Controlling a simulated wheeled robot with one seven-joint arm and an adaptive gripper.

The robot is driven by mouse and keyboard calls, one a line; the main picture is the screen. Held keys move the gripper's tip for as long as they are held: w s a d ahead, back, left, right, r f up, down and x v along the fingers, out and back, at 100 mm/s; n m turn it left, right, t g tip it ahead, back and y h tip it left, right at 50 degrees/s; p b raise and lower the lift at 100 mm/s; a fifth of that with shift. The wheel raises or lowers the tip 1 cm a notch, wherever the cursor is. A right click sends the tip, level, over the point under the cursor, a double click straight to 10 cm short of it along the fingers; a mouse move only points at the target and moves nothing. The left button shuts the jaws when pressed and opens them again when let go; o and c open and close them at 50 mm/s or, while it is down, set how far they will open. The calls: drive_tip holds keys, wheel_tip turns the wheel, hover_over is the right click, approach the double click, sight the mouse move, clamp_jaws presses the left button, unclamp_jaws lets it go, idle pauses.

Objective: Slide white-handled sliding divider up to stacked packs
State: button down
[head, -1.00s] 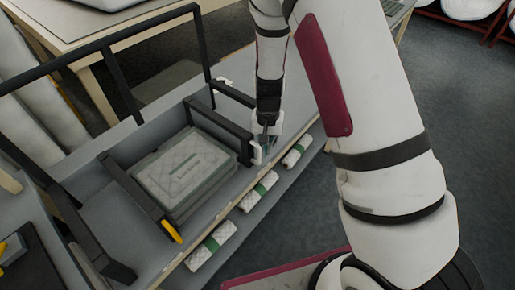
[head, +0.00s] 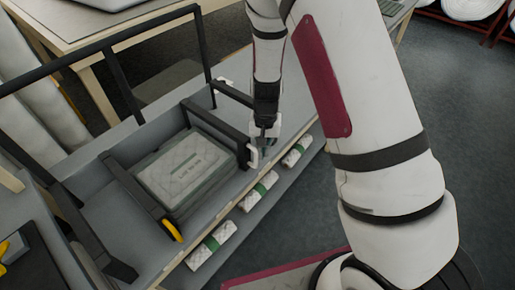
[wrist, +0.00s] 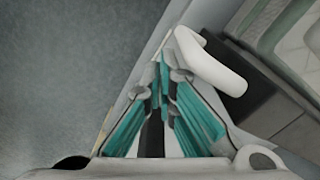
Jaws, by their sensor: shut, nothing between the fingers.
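The stacked packs (head: 186,170), quilted pale packs with a printed label, lie flat on the grey bench between two dark dividers. The white-handled sliding divider (head: 213,127) stands along their right side, very close to them; I cannot tell whether it touches. Its white handle (head: 253,156) is at its near end and shows large in the wrist view (wrist: 212,64). My gripper (head: 262,146) is shut and empty, pointing down at the bench's near edge. In the wrist view its teal-padded fingertips (wrist: 165,62) are right beside the handle, on the side away from the packs; contact is unclear.
A dark divider with a yellow-orange handle (head: 172,230) stands left of the packs. Several green-banded rolls (head: 258,191) lie on a lower shelf along the front. A black frame (head: 125,75) rises behind. Open floor (head: 300,225) lies to the right.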

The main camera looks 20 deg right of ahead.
wheel_tip(320, 180, up, 9)
drive_tip(key=w+d+p, duration=0.1)
drive_tip(key=p, duration=0.2)
drive_tip(key=shift+d, duration=0.35)
idle(0.7)
drive_tip(key=shift+w, duration=0.1)
idle(0.3)
drive_tip(key=s+r+n+t, duration=0.1)
drive_tip(key=s+r, duration=0.2)
drive_tip(key=r, duration=0.4)
drive_tip(key=s+r+t+y, duration=0.1)
drive_tip(key=s+r, duration=0.2)
drive_tip(key=r, duration=0.4)
drive_tip(key=s+r+n+t, duration=0.1)
drive_tip(key=s+r, duration=0.3)
drive_tip(key=r, duration=0.3)
drive_tip(key=s+d+r+n+t, duration=0.1)
drive_tip(key=s+r, duration=0.3)
drive_tip(key=s, duration=0.4)
drive_tip(key=s+r+n+t+h, duration=0.1)
drive_tip(key=s+r, duration=0.3)
drive_tip(key=s, duration=0.4)
drive_tip(key=shift+s+d+r+n, duration=0.2)
drive_tip(key=shift+s+d+n, duration=0.2)
